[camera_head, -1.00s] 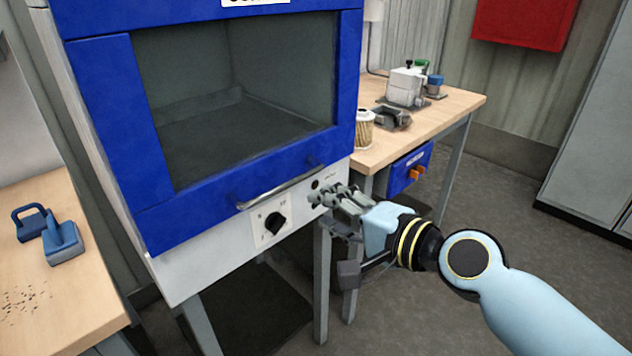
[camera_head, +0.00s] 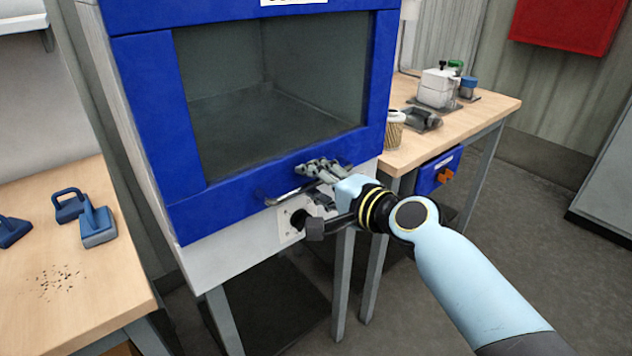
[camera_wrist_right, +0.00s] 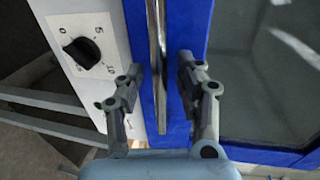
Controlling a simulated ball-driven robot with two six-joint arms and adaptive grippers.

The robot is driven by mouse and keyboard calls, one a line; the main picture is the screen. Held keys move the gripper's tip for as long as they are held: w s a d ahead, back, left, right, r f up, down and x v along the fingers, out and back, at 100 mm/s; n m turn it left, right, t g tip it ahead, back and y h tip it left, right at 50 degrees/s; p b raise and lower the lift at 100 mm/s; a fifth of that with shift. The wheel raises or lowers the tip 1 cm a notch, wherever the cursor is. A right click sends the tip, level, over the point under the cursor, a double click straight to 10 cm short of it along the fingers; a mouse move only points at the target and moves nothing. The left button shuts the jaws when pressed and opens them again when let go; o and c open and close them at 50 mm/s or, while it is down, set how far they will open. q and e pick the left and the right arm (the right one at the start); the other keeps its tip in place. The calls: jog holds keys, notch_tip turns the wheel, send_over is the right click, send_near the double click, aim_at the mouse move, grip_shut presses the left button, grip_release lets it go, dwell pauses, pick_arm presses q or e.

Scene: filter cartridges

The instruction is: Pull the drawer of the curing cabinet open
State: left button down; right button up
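The curing cabinet has a blue front (camera_head: 155,120) with a dark window and a metal bar handle (camera_head: 279,198) along its lower edge. My right gripper (camera_head: 320,170) is at the right part of this handle and hides some of it. In the right wrist view the handle bar (camera_wrist_right: 158,60) runs between the two spread fingers of my right gripper (camera_wrist_right: 161,72). Gaps show on both sides of the bar, and the blue front stands behind it. The blue front looks closed against the cabinet. My left gripper is out of view.
A knob (camera_wrist_right: 82,52) sits on the white panel below the front. A wooden bench (camera_head: 460,115) on the right bears a filter cartridge (camera_head: 394,132) and small devices. A wooden table (camera_head: 105,275) on the left holds blue handled blocks (camera_head: 97,225). Floor is free at lower right.

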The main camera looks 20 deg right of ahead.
jog(key=shift+c, duration=0.4)
grip_shut()
